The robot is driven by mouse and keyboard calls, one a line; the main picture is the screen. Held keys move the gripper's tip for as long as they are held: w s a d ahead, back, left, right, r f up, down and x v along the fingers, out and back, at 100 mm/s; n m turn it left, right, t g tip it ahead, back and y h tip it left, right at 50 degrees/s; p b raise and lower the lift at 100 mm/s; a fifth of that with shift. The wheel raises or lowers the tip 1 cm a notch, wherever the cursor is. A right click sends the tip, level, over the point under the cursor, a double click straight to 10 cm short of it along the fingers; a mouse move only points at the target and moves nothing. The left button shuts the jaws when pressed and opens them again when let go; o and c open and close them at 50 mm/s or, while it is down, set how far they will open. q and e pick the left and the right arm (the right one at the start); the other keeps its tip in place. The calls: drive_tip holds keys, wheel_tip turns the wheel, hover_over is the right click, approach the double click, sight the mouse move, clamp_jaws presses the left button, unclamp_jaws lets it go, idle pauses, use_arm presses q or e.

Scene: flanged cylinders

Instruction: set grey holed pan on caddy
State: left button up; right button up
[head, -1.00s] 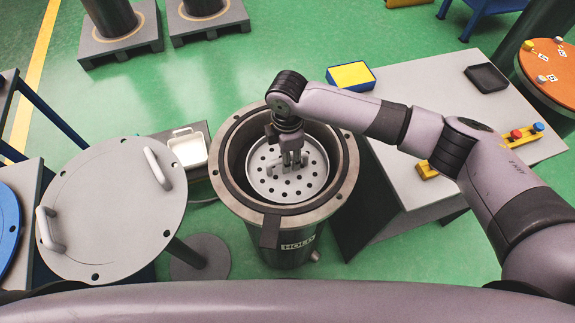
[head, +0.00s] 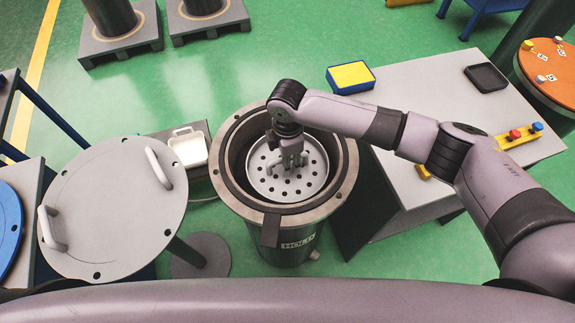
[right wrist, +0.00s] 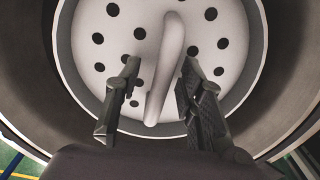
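The grey holed pan (head: 270,186) is a round, perforated dish inside the open dark flanged cylinder (head: 342,185). In the right wrist view the pan (right wrist: 95,70) fills the middle, with a grey bar handle (right wrist: 172,50) rising from it. My right gripper (head: 292,164) reaches down into the cylinder over the pan. In the right wrist view my right gripper (right wrist: 159,64) is open, one finger on each side of the handle, with gaps visible. I cannot tell for sure which thing is the caddy. My left gripper is not in view.
A round grey lid (head: 112,215) with two handles stands left of the cylinder. A white tray (head: 188,148) sits between them. The grey table (head: 430,100) at the right holds a yellow-topped blue box (head: 351,77) and a black tray (head: 486,77).

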clamp_jaws()
idle(0.4)
idle(0.4)
